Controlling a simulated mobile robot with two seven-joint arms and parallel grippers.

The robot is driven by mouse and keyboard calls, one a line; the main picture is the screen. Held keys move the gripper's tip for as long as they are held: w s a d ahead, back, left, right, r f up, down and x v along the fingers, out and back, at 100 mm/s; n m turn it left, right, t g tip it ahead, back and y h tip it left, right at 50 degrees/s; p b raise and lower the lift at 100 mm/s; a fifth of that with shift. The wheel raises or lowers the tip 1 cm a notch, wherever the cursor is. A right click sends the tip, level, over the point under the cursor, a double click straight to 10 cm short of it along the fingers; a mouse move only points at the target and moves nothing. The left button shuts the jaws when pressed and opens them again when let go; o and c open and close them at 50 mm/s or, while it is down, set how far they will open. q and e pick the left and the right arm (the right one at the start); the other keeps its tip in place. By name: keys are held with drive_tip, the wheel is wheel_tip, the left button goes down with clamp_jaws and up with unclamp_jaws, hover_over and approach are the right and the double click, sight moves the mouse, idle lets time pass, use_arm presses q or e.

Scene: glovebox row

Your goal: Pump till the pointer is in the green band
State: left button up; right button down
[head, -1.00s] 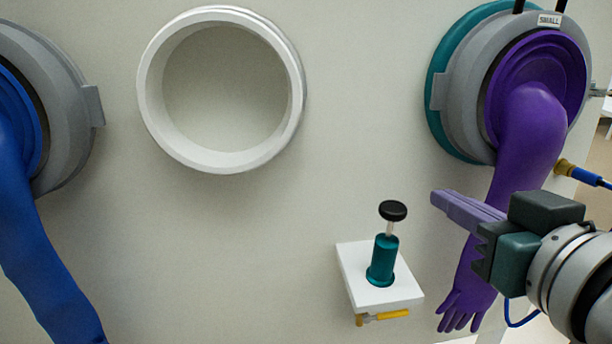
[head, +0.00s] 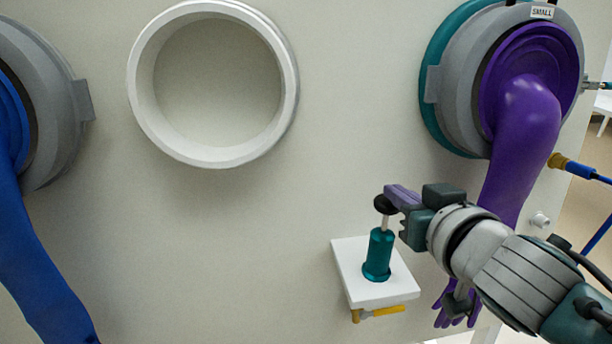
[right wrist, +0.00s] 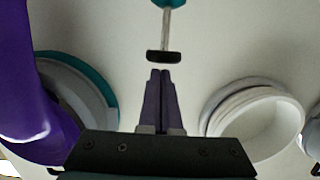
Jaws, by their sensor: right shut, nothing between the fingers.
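The hand pump has a teal cylinder (head: 378,254) standing on a white shelf (head: 349,272), with a metal rod and a black knob (head: 380,204) on top. My right gripper (head: 391,193) is shut and empty, its purple fingers right at the knob in the head view. In the right wrist view the shut fingertips (right wrist: 160,74) point at the black knob (right wrist: 164,57), with a small gap seeming to show between them. Whether they touch is hard to tell. The rod shows below the knob. No gauge, pointer or green band is in view. My left gripper is not in view.
A purple glove (head: 523,130) hangs from the right port, behind my right arm. A blue glove (head: 35,265) hangs at the left. An empty white ring port (head: 140,90) is between. A yellow lever (head: 382,312) sits under the shelf. A blue hose (head: 583,171) is at the right.

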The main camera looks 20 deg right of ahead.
drive_tip(key=shift+f, duration=0.1)
use_arm(q)
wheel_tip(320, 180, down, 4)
drive_tip(key=b, duration=0.4)
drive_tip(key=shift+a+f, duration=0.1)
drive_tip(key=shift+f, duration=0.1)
use_arm(e)
wheel_tip(320, 180, down, 5)
drive_tip(key=shift+r, duration=0.1)
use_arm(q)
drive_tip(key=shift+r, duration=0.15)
use_arm(e)
drive_tip(key=shift+r, duration=0.1)
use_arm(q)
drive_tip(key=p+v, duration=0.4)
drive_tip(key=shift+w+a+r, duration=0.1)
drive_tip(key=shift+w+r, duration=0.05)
use_arm(e)
drive_tip(key=s+a+r, duration=0.2)
drive_tip(key=s+r, duration=0.4)
drive_tip(key=s, duration=0.3)
drive_tip(key=shift+s+r, duration=0.2)
drive_tip(key=shift+r, duration=0.1)
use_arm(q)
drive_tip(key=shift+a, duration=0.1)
use_arm(e)
drive_tip(key=shift+a, duration=0.1)
